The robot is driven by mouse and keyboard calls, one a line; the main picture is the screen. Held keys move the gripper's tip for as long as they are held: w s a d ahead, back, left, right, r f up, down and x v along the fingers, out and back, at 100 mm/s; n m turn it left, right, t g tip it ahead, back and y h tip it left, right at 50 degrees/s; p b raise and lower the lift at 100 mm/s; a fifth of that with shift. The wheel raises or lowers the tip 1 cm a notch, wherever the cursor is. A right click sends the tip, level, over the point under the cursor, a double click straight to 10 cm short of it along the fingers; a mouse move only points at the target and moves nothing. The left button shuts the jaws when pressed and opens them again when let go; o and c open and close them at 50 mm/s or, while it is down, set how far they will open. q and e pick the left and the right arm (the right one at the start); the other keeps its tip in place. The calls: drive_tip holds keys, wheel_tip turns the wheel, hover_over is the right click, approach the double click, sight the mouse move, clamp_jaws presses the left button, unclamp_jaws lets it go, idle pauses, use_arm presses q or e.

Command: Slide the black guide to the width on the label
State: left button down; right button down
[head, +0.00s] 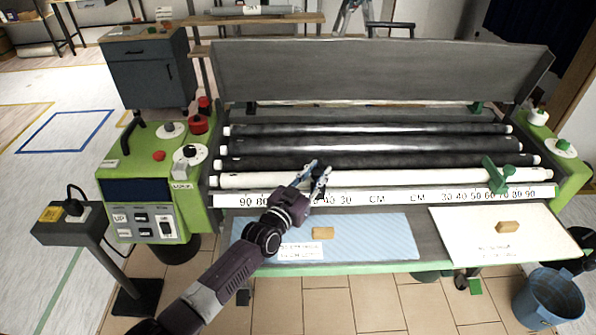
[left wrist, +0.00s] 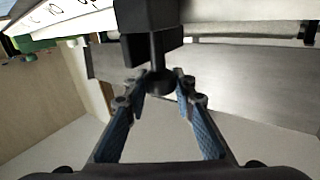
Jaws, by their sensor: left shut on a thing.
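My left gripper (head: 318,172) reaches over the front scale strip (head: 390,198) of the green pasting machine, left of the CM mark and near 40 to 30. In the left wrist view, the black guide (left wrist: 150,28) hangs down as a block with a thin stem and a round knob. My left fingers (left wrist: 159,86) are shut on the stem and knob. In the head view the gripper mostly hides the guide. A green guide (head: 499,178) sits at the scale's right half. A white label (head: 300,250) lies on the blue patterned sheet; its print is too small to read.
Rollers (head: 370,145) lie behind the scale under the raised grey cover (head: 380,75). A control panel (head: 150,200) stands left. A wooden block (head: 322,233) rests on the blue sheet, another (head: 507,227) on the cream sheet (head: 470,232). A blue bucket (head: 548,298) stands front right.

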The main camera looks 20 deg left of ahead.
use_arm(q)
drive_tip(key=shift+w+d, duration=0.2)
drive_tip(key=shift+d, duration=0.65)
drive_tip(key=c, duration=1.7)
unclamp_jaws()
drive_tip(key=shift+o, duration=0.6)
use_arm(e)
drive_tip(key=shift+d, duration=0.15)
drive_tip(key=shift+d, duration=0.1)
use_arm(q)
drive_tip(key=shift+s+a+f, duration=0.1)
drive_tip(key=shift+s+a, duration=0.15)
drive_tip(key=shift+s, duration=0.35)
drive_tip(key=v, duration=1)
drive_tip(key=shift+s+a, duration=0.15)
drive_tip(key=shift+s, duration=0.2)
